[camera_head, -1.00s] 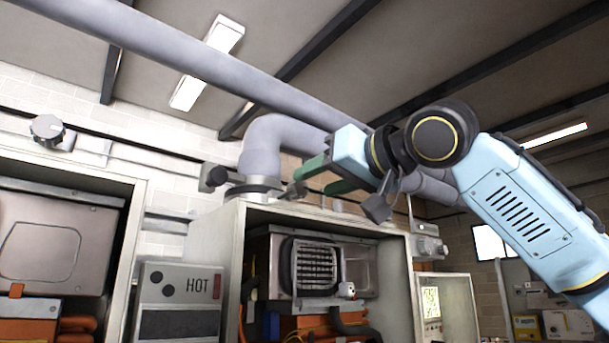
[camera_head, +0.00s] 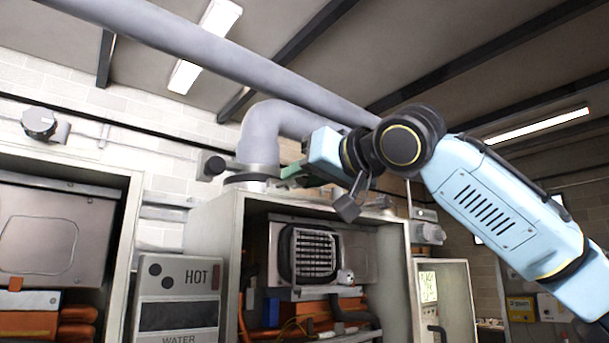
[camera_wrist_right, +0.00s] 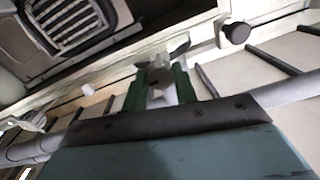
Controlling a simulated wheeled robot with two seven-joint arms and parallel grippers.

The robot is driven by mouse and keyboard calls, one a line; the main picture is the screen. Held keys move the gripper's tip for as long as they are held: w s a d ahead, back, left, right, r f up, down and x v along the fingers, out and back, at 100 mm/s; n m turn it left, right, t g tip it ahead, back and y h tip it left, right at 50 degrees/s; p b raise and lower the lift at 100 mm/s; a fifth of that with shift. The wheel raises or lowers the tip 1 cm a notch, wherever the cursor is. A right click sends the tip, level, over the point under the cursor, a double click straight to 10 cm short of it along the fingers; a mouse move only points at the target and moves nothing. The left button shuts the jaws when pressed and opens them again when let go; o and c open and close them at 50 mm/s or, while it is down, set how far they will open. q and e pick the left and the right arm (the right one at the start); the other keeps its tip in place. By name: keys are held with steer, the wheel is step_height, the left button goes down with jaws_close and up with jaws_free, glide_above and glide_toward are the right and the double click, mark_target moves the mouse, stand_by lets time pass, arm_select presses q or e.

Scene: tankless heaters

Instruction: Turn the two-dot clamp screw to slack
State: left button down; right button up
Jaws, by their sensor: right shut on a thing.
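My right gripper (camera_head: 290,173) reaches in from the right, above the middle open cabinet, with its green fingers at the clamp band (camera_head: 248,178) around the foot of the grey flue pipe. In the right wrist view the green fingers (camera_wrist_right: 160,84) are shut on a grey, round-ended clamp screw (camera_wrist_right: 159,70). The screw is largely hidden by the gripper in the head view. A panel with two dots (camera_head: 180,285) and the word HOT stands left of this cabinet. My left gripper is in neither view.
The middle cabinet (camera_head: 228,225) holds a heater with a grille (camera_head: 312,253). A dark knob (camera_head: 212,167) sits left of the clamp. The large flue pipe (camera_head: 262,132) bends right, close above my gripper. Another open cabinet (camera_head: 125,190) is at left.

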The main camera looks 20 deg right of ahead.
steer(key=shift+n, duration=0.3)
steer(key=shift+r+n, duration=0.1)
steer(key=shift+n, duration=6.6)
steer(key=o, duration=1)
